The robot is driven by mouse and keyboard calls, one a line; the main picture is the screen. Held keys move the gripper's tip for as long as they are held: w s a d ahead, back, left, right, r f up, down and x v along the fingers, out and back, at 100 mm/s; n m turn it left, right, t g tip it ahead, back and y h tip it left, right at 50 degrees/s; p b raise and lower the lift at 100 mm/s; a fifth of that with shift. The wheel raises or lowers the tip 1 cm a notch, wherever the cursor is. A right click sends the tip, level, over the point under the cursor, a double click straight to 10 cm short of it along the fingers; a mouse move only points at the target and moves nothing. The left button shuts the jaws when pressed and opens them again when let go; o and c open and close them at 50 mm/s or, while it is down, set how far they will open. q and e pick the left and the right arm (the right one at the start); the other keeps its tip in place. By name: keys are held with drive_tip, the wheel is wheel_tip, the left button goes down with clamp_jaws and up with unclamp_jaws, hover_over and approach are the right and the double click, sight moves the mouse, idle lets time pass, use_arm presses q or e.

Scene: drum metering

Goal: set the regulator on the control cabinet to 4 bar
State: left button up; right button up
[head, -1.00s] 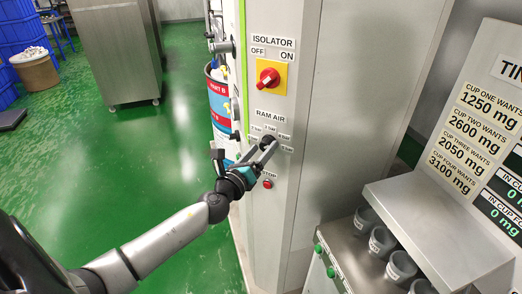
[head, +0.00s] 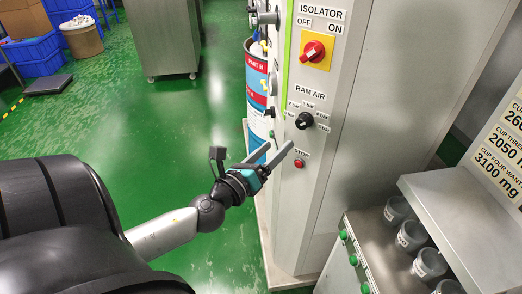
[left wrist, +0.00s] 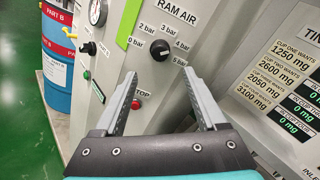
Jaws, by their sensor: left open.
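The regulator is a black round knob (head: 304,120) under the RAM AIR label on the grey control cabinet (head: 392,90). Bar labels ring it, with 4 bar (left wrist: 182,46) at its upper right in the left wrist view. The knob (left wrist: 160,50) is clear of my fingers there, but I cannot tell which label its pointer faces. My left gripper (head: 279,149) is open and empty, below and left of the knob and apart from it. Its two fingers (left wrist: 160,82) frame the panel just below the knob. My right gripper is not in view.
A red-and-yellow isolator switch (head: 313,50) sits above the regulator. A red stop button (head: 299,163) is below it, close to my left fingertips. Cups (head: 411,236) stand in a steel bench at the right. A blue-and-red drum (head: 256,90) stands left of the cabinet.

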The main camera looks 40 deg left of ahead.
use_arm(q)
drive_tip(key=shift+s+d+b, duration=0.15)
drive_tip(key=shift+s+b, duration=0.45)
drive_tip(key=shift+s, duration=1.7)
